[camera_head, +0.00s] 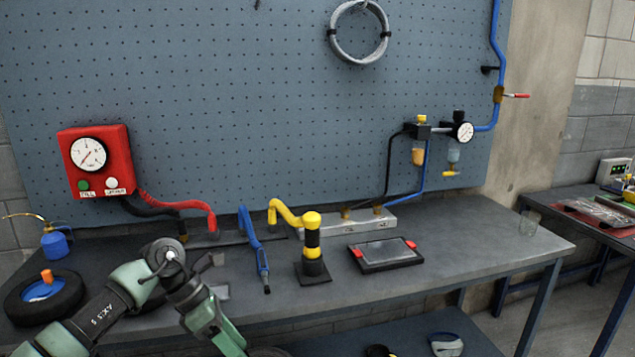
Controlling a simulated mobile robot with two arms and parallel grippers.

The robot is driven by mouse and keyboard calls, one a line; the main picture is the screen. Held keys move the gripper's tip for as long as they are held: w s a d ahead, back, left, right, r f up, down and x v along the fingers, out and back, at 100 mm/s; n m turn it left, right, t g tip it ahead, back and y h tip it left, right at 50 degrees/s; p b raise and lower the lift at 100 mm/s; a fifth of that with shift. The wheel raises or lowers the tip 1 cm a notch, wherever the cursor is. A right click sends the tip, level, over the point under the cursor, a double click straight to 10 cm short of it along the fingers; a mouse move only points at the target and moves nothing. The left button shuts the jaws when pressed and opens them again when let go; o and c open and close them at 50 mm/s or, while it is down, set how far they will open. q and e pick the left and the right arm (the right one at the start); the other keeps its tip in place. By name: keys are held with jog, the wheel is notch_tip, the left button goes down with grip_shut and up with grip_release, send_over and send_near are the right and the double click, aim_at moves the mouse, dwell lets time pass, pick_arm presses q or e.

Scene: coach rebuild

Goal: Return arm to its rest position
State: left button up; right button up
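My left arm (100,312) comes in from the lower left. It is green and dark grey, bends at a joint above the bench, and runs down to the bottom edge. Its gripper is not visible. My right arm and gripper are out of view. On the bench (470,245) stands a black post with yellow bands (312,248) on a square black base. A bent yellow arm (286,212) reaches from its top toward the left and back. No gripper shows at it.
A tyre (62,305) and blue can (55,245) stand at left. A blue tool (254,245) and black tablet (385,254) flank the post. A red gauge box (97,160) hangs on the pegboard (260,100).

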pick_arm(q)
jog(key=w+d+f+n+t+h, duration=0.4)
jog(key=d+f+n+t+h, duration=0.2)
jog(key=d+f+n+h, duration=0.6)
jog(key=s+a+f+n+t+y, duration=0.35)
jog(key=a+f+n+y, duration=0.25)
jog(key=f+n, duration=0.45)
jog(key=s+a+f+n+t+y, duration=0.2)
jog(key=a+f+n+t+y, duration=0.2)
jog(key=a+f+n+y, duration=0.45)
jog(key=s+a+f+n+g+y, duration=0.1)
jog(key=s+a+f+n+g, duration=0.1)
jog(key=s+f+n, duration=0.55)
jog(key=s+a+f+n+g+y, duration=0.1)
jog(key=s+a+f+n+g, duration=0.15)
jog(key=s+f, duration=0.9)
jog(key=s+f+n+g+y, duration=0.1)
jog(key=s+f+n+g, duration=0.2)
jog(key=s, duration=1.1)
jog(key=s+f+n+g+y, duration=0.1)
jog(key=s+f+g, duration=0.3)
jog(key=s, duration=1)
notch_tip(320, 180, down, 2)
jog(key=shift+s+a+f+n, duration=0.1)
jog(key=shift+s+a+n, duration=0.25)
jog(key=shift+n, duration=0.55)
